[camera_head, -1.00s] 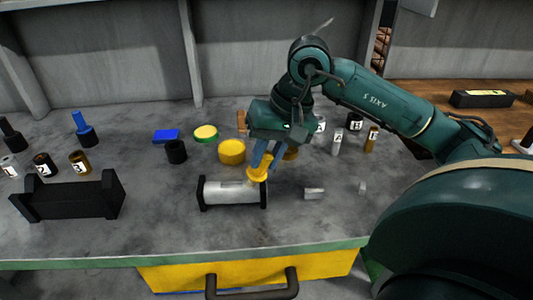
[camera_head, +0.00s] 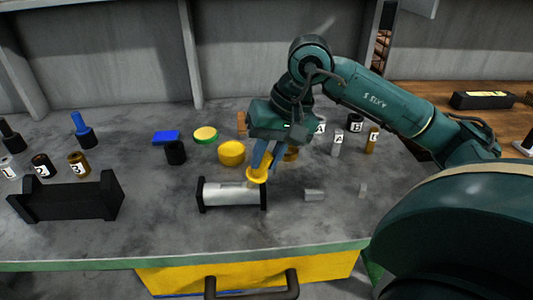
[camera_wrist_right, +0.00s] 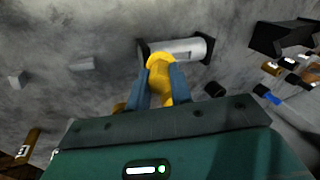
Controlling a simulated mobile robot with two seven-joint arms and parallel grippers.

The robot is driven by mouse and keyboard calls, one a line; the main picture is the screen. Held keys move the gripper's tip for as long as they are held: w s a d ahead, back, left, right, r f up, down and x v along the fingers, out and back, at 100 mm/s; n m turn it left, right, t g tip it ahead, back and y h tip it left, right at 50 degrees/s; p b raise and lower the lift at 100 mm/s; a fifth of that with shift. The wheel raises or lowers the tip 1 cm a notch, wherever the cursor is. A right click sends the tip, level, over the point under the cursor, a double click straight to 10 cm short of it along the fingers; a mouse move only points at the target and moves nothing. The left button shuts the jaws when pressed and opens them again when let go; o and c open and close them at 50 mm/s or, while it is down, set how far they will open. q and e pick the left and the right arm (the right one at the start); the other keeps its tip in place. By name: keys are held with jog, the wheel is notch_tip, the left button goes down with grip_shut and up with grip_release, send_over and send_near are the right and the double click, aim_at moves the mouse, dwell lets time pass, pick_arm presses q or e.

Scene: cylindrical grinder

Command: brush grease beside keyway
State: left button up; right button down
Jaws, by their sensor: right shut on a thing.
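A silver shaft (camera_head: 226,195) lies level between two black end supports on the grey bench. It also shows in the wrist view (camera_wrist_right: 190,50). My right gripper (camera_head: 264,162) points down at the shaft's right end. Its blue fingers (camera_wrist_right: 161,87) are shut on a yellow brush (camera_head: 258,174), whose yellow body also shows in the wrist view (camera_wrist_right: 160,66). The brush's lower end is at or just above the shaft near the right support; I cannot tell whether it touches. The keyway is not clear at this size. My left gripper is out of view.
A black cradle (camera_head: 68,202) stands at left, near several labelled cylinders and a blue-handled tool (camera_head: 82,128). Yellow tins (camera_head: 231,153), a black cup (camera_head: 175,153) and a blue block (camera_head: 165,138) sit behind the shaft. Small metal pieces (camera_head: 314,195) lie right.

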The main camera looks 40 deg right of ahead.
jog(key=shift+w+d, duration=0.15)
jog(key=shift+w, duration=0.1)
dwell(0.3)
notch_tip(320, 180, up, 6)
jog(key=p, duration=0.4)
dwell(0.5)
